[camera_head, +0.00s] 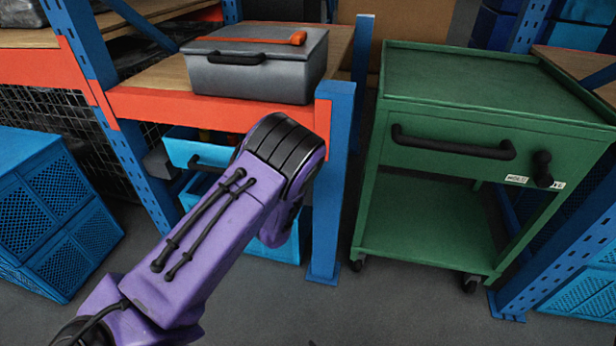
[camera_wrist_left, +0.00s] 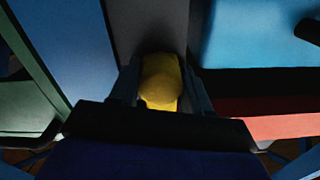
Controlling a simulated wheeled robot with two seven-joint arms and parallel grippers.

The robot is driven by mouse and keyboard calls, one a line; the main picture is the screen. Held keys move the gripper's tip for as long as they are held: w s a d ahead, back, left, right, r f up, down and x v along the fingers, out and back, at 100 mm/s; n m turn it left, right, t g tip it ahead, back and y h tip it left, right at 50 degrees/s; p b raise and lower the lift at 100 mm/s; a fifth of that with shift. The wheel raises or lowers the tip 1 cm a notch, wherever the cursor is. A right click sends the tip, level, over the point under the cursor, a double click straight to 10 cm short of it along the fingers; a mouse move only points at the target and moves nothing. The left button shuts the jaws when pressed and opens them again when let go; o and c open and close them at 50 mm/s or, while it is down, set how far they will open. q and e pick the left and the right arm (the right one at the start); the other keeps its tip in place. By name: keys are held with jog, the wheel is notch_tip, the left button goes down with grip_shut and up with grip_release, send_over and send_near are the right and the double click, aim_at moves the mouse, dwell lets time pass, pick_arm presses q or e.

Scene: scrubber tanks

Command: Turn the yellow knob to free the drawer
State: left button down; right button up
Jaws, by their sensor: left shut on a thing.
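In the left wrist view the yellow knob (camera_wrist_left: 161,82) sits between the dark fingers of my left gripper (camera_wrist_left: 160,92), which is shut on it. A dark grey panel lies behind the knob. A light blue drawer front (camera_head: 178,152) with a black handle shows under the orange shelf beam in the head view, partly hidden by my purple left arm. A light blue panel (camera_wrist_left: 250,32) with a dark handle end is right of the knob in the wrist view. My arm hides the knob and gripper in the head view. My right gripper is in neither view.
A grey case (camera_head: 255,75) with an orange-handled tool on its lid stands on the shelf. A blue rack post (camera_head: 329,190) is close right of my arm. A green cart (camera_head: 465,140) stands further right, with blue crates (camera_head: 50,210) at left.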

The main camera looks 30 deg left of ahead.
pick_arm(q)
jog(key=shift+f, duration=0.1)
dwell(0.4)
jog(key=c, duration=0.5)
grip_release()
jog(key=shift+d, duration=0.1)
jog(key=p+v, duration=0.1)
jog(key=v, duration=0.9)
jog(key=shift+s, duration=0.3)
